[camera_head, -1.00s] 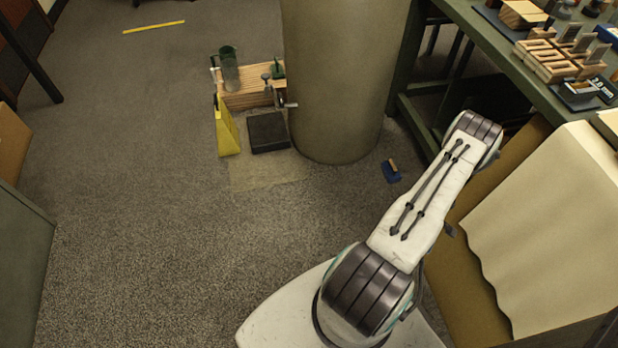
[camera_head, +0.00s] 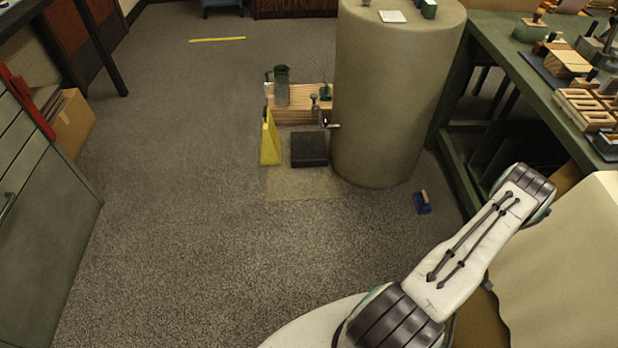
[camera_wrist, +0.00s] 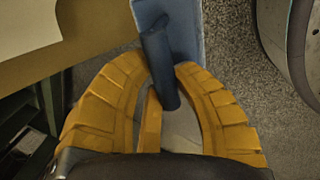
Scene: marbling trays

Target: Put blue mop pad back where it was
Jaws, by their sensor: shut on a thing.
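The blue mop pad (camera_wrist: 196,22) shows in the wrist view as a flat light-blue piece with a dark blue round grip, cut off by the top edge. My gripper (camera_wrist: 163,78) has its orange fingers closed around the grip. In the head view my arm reaches to the right, and my gripper and the pad are hidden there. The place where the pad was cannot be told from these frames.
A wide round column (camera_head: 385,110) stands mid-floor. Beside it are a yellow wedge-shaped thing (camera_head: 270,142), a dark block (camera_head: 309,149) and a wooden crate (camera_head: 300,112). A small blue brush-like thing (camera_head: 422,204) lies near the green table (camera_head: 505,75). Carpet at left centre is clear.

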